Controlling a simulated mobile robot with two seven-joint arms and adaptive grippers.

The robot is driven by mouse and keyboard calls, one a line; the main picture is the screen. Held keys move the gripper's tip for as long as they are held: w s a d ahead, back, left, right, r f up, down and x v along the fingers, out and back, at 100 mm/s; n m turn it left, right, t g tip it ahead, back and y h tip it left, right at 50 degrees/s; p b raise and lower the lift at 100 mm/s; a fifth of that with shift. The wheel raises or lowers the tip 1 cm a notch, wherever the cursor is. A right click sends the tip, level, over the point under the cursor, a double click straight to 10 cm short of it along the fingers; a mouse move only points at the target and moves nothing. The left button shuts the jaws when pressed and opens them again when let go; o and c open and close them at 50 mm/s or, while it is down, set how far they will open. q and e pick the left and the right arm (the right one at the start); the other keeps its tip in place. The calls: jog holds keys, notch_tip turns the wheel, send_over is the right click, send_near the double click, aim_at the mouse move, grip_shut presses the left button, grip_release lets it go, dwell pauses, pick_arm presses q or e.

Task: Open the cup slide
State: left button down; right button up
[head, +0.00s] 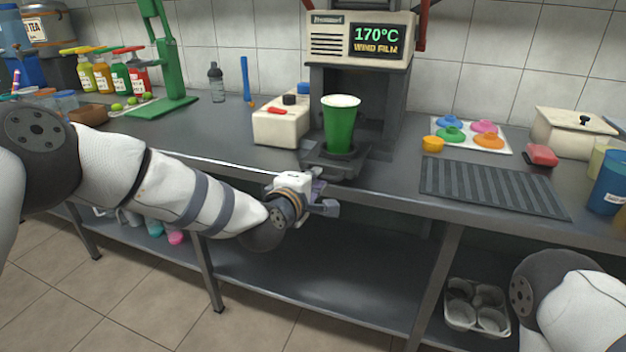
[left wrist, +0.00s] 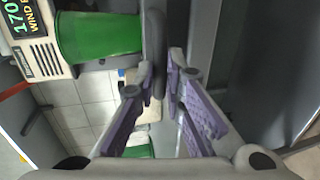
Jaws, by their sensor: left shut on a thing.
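The sealing machine (head: 360,45) stands on the counter with a lit "170°C WIND FILM" display. A dark grey cup slide (head: 338,165) juts from its lower front, out to the counter's front edge. A green cup (head: 339,128) with a white top stands upright in the slide. The cup also shows in the left wrist view (left wrist: 98,36). My left gripper (head: 325,189) is at the front of the slide. In the left wrist view its purple-padded fingers (left wrist: 160,78) are shut on a dark bar, the slide's handle (left wrist: 155,48). My right gripper is out of view.
A cream box (head: 280,127) with a red switch stands left of the slide. A ribbed dark mat (head: 490,188) and a tray of coloured lids (head: 500,137) lie to the right. Below is an open shelf (head: 310,280); a cup carrier (head: 476,308) sits at lower right.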

pick_arm(q)
jog(key=c, duration=1.7)
grip_release()
jog(key=shift+o, duration=0.2)
jog(key=v, duration=1.2)
